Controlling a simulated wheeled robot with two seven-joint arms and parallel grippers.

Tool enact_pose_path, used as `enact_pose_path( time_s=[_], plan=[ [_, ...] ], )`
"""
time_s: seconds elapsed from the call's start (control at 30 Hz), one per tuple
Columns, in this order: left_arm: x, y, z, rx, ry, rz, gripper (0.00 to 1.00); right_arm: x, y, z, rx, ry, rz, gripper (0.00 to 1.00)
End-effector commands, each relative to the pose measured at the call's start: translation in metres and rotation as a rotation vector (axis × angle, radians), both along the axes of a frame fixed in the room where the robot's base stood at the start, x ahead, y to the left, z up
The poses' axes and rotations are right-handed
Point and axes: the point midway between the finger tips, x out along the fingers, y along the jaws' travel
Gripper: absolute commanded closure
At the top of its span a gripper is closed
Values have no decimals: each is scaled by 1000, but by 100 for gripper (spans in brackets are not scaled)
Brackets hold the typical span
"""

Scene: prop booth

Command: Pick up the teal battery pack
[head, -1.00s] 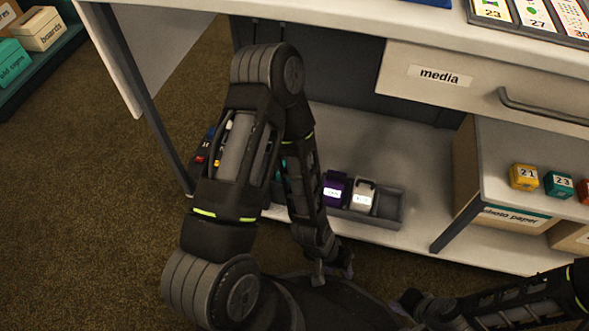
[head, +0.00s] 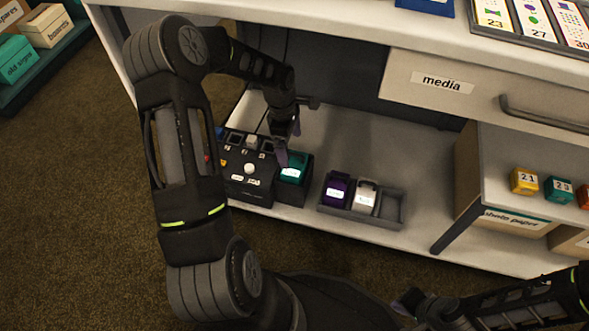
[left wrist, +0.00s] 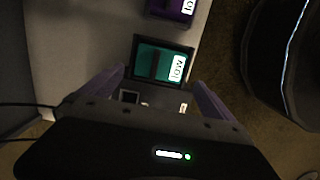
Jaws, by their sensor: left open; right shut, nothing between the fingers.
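The teal battery pack (head: 293,172) sits in a black bay at the right end of a dark charger unit (head: 246,186) on the low shelf. In the left wrist view the teal pack (left wrist: 163,65) shows a white label reading "low". My left gripper (head: 283,150) is open and empty, just above and behind the pack. In the left wrist view its two purple fingers (left wrist: 160,88) stand apart on either side of the near edge of the bay. My right gripper (head: 408,300) is low at the bottom of the head view, partly cut off by my arm, away from the shelf.
A grey tray (head: 393,210) right of the charger holds a purple pack (head: 336,188) and a white pack (head: 365,196), with an empty slot at its right. The desk top and media drawer (head: 441,80) overhang the shelf. A cable hangs behind the charger.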

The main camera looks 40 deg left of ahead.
Motion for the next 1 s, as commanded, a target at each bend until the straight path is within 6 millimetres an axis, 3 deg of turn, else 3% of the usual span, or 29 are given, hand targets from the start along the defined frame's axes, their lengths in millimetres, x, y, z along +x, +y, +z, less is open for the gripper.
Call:
enact_pose_path(
  time_s=[0.27, 0.53, 0.87, 1.0],
  plan=[
    [0, 0, -1, -1, 2, 4, 0, 0, 0, 0, 0, 0, 0, 100],
    [1, -4, -25, -2, 2, 2, 0, 1, 0, -12, -1, -3, -2, 100],
    [1, -4, -27, -1, 1, 2, 0, 2, 0, -12, -1, -5, -3, 100],
    [1, -5, -39, -2, 3, 1, 0, 3, 0, -18, -1, -7, -4, 100]
  ],
)
